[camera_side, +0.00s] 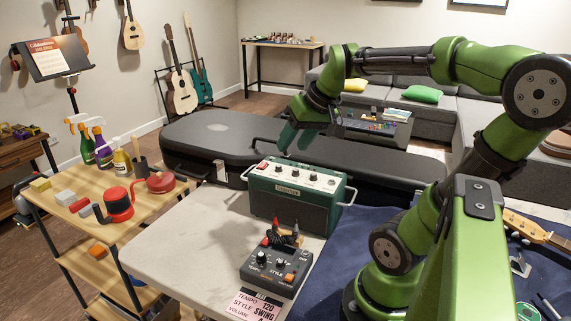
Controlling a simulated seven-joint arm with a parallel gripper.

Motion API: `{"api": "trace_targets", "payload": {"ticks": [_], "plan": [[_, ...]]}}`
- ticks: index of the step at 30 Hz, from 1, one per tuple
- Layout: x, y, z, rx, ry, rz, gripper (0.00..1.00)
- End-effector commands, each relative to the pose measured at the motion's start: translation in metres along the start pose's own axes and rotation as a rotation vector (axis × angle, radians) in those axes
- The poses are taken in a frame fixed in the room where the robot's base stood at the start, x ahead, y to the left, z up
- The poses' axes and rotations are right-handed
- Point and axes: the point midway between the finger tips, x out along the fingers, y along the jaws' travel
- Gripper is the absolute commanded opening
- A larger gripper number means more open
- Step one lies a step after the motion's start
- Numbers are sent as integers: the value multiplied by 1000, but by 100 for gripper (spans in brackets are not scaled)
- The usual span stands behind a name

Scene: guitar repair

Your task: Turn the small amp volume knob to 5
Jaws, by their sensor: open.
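The small green amp (290,208) stands upright on the white table. Its light top panel (303,185) carries several dark knobs and a red switch (262,166) at the left end. The knob labels and pointer settings are too small to read, so I cannot tell which knob is the volume. My gripper (293,141) is open and empty, pointing down above the back left of the amp. It appears apart from the panel and the knobs.
A dark pedal (274,268) with knobs stands in front of the amp, a printed card (255,305) before it. A black guitar case (235,138) lies behind. A wooden cart (145,219) with bottles is left. The white table's left part (185,250) is clear.

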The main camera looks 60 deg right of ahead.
Motion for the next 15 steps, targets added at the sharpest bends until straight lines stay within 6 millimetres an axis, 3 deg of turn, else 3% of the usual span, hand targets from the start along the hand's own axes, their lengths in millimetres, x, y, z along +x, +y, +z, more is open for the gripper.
{"api": "trace_targets", "payload": {"ticks": [1,3,5,10,15], "plan": [[-8,32,-18,-3,-14,47,45],[-19,61,-31,-65,-42,83,45],[-27,74,-38,-131,-63,95,45],[-40,76,-42,-315,-97,80,45],[-34,76,-39,-368,-110,69,45]]}}
